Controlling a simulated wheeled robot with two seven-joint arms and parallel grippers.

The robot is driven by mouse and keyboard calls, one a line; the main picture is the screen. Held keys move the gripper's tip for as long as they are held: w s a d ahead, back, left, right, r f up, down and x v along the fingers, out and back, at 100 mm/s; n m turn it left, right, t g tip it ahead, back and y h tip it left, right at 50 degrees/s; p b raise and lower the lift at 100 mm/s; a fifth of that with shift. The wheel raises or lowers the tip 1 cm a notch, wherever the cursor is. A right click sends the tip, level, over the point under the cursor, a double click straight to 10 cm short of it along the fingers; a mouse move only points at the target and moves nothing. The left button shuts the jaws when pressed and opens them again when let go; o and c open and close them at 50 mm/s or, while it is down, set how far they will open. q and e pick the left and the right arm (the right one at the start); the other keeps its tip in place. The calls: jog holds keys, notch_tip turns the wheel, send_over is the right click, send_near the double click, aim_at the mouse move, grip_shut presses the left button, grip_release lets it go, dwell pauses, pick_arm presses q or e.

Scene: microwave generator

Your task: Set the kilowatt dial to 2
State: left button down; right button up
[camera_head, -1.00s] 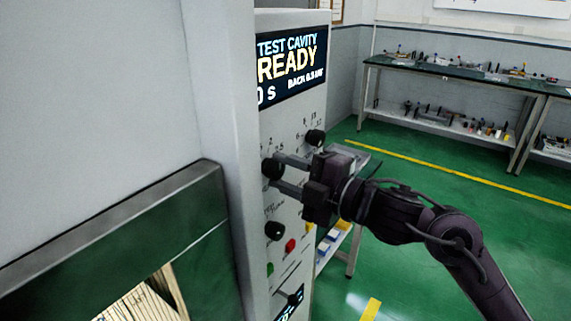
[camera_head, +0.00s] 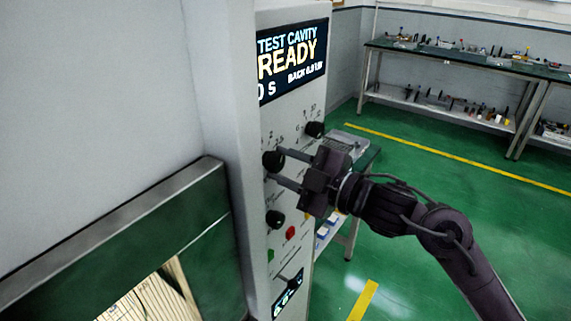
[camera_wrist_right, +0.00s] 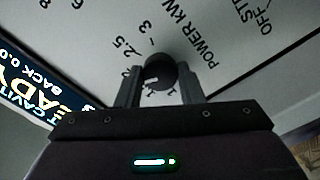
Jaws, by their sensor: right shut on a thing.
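The kilowatt dial (camera_head: 273,161) is a round black knob on the grey control panel, under the READY display. In the right wrist view the dial (camera_wrist_right: 160,72) sits beside the POWER KW lettering, with 3, 2.5 and 2 printed around it. A short white mark on it points to the lower left, below the 2; the labels nearest the mark are partly hidden. My right gripper (camera_head: 273,164) has one finger on each side of the dial and is shut on it; it also shows in the right wrist view (camera_wrist_right: 161,84). My left gripper is out of view.
Another black knob (camera_head: 314,130) is up and right of the dial, and one (camera_head: 275,219) is below. A red button (camera_head: 290,232) and a green button (camera_head: 270,255) sit lower. The green-framed door (camera_head: 110,260) is at left. A small table (camera_head: 352,150) stands behind my gripper.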

jog(key=shift+f, duration=0.1)
jog(key=o, duration=1)
jog(key=shift+d, duration=0.15)
jog(key=b+v, duration=0.3)
jog(key=v, duration=0.4)
jog(key=shift+s+d, duration=0.2)
jog(key=shift+s, duration=0.05)
